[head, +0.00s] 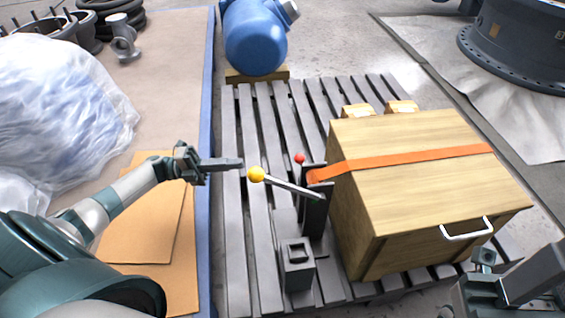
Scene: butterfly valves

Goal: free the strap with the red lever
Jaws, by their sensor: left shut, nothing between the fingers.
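An orange strap (400,160) runs across the top of a wooden crate (425,205) to a dark post (313,215) at the crate's left side. A red knob (300,158), the visible end of the red lever, shows at the top of this post; its arm is mostly hidden. A second lever with a yellow knob (256,174) sticks out left from the post. My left gripper (240,163) is shut and empty, its tips just left of the yellow knob, seemingly a little apart. My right gripper (484,258) is partly in view at the lower right, near the crate's handle.
The crate stands on a grey slatted pallet (243,240). A dark box-shaped block (297,262) stands in front of the post. A blue tank (255,40) is behind. A plastic-wrapped bundle (60,100) and cardboard (150,225) lie left. The white handle (466,231) juts from the crate.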

